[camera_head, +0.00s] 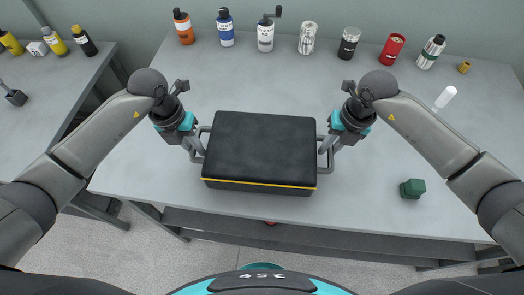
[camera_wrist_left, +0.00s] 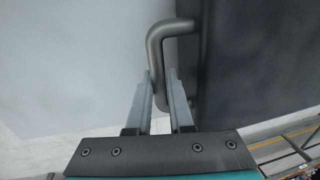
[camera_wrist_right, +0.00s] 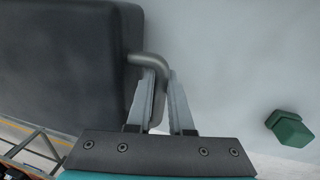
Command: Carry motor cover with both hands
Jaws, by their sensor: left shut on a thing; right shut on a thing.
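The motor cover (camera_head: 261,146) is a black box with a yellow stripe along its lower front edge and a grey bar handle on each side. It is over the grey table, near the front edge; I cannot tell whether it touches the table. My left gripper (camera_head: 199,149) is shut on the left handle (camera_wrist_left: 157,45). My right gripper (camera_head: 323,147) is shut on the right handle (camera_wrist_right: 150,63). The cover's dark side also shows in the left wrist view (camera_wrist_left: 240,60) and in the right wrist view (camera_wrist_right: 65,60).
Several bottles and cans, among them an orange bottle (camera_head: 184,27) and a red can (camera_head: 392,49), line the table's back edge. A green block (camera_head: 412,188) and a white cylinder (camera_head: 446,96) are at the right. A second table (camera_head: 45,85) stands at the left.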

